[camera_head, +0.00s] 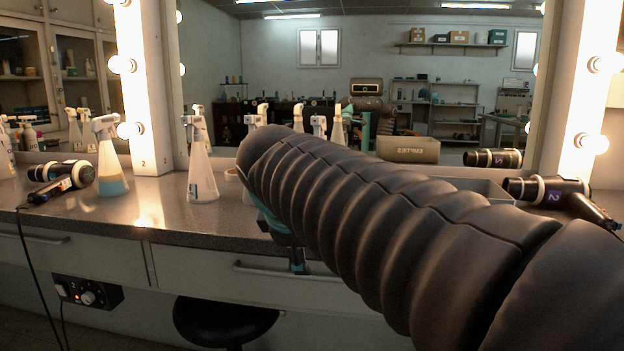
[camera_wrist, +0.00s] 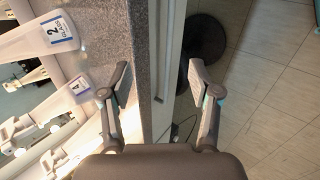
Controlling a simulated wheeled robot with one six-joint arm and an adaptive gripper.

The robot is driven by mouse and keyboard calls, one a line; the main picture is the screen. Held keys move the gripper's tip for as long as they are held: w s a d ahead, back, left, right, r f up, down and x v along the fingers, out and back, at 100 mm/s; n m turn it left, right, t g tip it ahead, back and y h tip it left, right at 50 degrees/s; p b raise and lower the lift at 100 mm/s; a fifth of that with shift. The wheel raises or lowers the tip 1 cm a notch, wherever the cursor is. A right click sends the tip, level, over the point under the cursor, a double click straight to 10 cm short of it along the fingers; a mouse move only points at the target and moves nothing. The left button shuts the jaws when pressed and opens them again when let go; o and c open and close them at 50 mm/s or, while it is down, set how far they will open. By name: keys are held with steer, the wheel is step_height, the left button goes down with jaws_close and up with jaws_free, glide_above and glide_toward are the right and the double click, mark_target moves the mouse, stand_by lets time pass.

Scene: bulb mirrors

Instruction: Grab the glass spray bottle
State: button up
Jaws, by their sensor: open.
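My gripper (camera_wrist: 160,65) is open and empty over the counter's front edge, to the right of both labelled bottles. My arm hides part of the counter.
The grey counter (camera_head: 140,215) has drawers below its front edge. A hair dryer (camera_head: 65,175) lies at left and another (camera_head: 550,192) at right. A lit mirror (camera_head: 345,75) stands behind, reflecting bottles. A dark stool (camera_head: 225,318) is below the counter.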

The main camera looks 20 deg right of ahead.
steer(key=w+d+r+n+h, duration=0.3)
steer(key=w+r+n+h, duration=0.4)
steer(key=w+r+n, duration=0.8)
steer(key=shift+w+d+f+m+t+b, duration=0.1)
steer(key=shift+w+d+f+m+b, duration=0.3)
steer(key=shift+w+d, duration=1.25)
steer(key=shift+w+d+f+m+t+b, duration=0.1)
steer(key=shift+w+d+m+b, duration=0.75)
steer(key=shift+d, duration=1.25)
steer(key=shift+w+d+f+m+t+b, duration=0.15)
steer(key=shift+w+d+f+b, duration=0.15)
steer(key=shift+w+d, duration=1.45)
steer(key=shift+s+d+r, duration=0.1)
steer(key=shift+s, duration=0.05)
jaws_close()
